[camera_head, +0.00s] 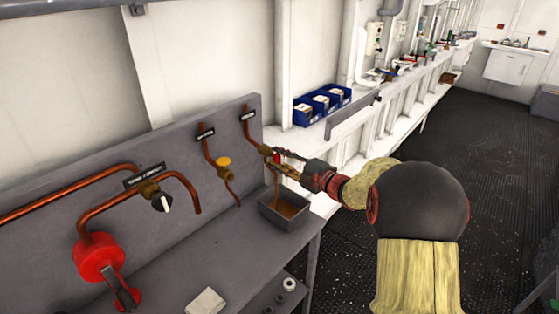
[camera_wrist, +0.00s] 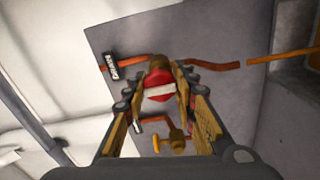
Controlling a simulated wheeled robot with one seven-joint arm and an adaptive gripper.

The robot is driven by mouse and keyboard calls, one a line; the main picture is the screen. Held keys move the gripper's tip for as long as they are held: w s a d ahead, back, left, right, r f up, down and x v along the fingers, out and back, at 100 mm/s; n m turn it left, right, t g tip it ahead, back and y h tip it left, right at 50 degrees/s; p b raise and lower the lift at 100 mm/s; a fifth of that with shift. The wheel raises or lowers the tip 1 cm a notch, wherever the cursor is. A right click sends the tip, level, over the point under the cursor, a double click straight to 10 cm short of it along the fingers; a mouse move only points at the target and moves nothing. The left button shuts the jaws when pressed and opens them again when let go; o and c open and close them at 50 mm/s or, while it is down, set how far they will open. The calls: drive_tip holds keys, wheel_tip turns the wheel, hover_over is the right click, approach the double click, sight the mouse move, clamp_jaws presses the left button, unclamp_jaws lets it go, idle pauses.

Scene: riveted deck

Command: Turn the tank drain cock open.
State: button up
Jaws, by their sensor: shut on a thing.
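The drain cock has a red knob with a white bar (camera_wrist: 160,90) on a brass body (camera_wrist: 158,65). In the head view its red knob (camera_head: 277,157) is partly hidden by my gripper (camera_head: 283,161). In the wrist view my gripper (camera_wrist: 161,84) has one finger on each side of the knob and is shut on it. The white bar lies roughly level across that picture. A copper spout (camera_wrist: 212,65) runs from the cock, and an orange-brown strand (camera_wrist: 285,54) shows beyond it. A grey tray (camera_head: 269,213) with brown contents stands below.
Left of the cock on the grey panel are a yellow-handled valve (camera_head: 223,162), a black-and-white knob (camera_head: 162,202) and a large red fitting (camera_head: 98,258). A pale block (camera_head: 206,302) lies on the bench. Blue bins (camera_head: 322,104) stand behind. The dark floor at right is open.

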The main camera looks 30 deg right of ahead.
drive_tip(key=shift+f, duration=0.1)
drive_tip(key=o, duration=1.2)
drive_tip(key=shift+c, duration=0.2)
drive_tip(key=v, duration=1.2)
